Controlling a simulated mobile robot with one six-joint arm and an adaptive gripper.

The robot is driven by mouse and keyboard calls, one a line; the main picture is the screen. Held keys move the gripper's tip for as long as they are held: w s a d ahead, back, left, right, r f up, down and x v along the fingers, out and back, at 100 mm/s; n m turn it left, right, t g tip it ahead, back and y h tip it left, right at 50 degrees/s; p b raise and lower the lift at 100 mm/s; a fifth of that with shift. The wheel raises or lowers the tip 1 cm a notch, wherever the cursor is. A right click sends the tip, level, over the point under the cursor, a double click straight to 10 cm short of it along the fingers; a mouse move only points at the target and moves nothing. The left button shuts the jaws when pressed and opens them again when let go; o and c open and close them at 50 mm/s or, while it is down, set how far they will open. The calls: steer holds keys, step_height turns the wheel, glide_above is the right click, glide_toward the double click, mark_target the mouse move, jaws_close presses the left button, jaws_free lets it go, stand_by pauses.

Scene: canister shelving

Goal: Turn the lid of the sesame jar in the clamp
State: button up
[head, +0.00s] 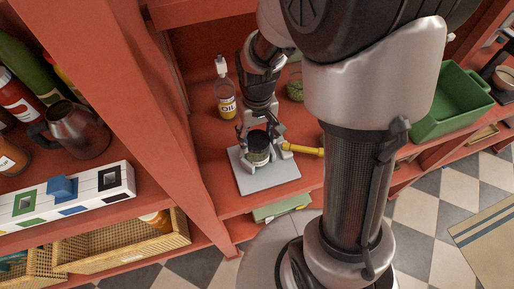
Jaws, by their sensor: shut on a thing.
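The jar (258,157) stands upright in the clamp on the red shelf, at the middle of the head view. Its contents look dark and no label is readable. Its dark lid (258,141) is at the top. The clamp has a pale grey base plate (275,182) and a yellow handle (304,150) pointing right. My gripper (259,134) comes down from above, with its fingers on either side of the lid, shut on it. The fingers and wrist partly hide the lid and the clamp jaws.
An oil bottle (226,97) stands behind and left of the clamp. A jar with green contents (295,84) is behind right, partly hidden by my arm. A red upright panel (180,130) closes the left side. A green bin (452,105) is at the right.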

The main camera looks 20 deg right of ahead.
steer(key=n, duration=0.4)
steer(key=shift+s+f+n, duration=0.1)
steer(key=shift+n, duration=0.2)
steer(key=o, duration=1.2)
steer(key=shift+o, duration=0.2)
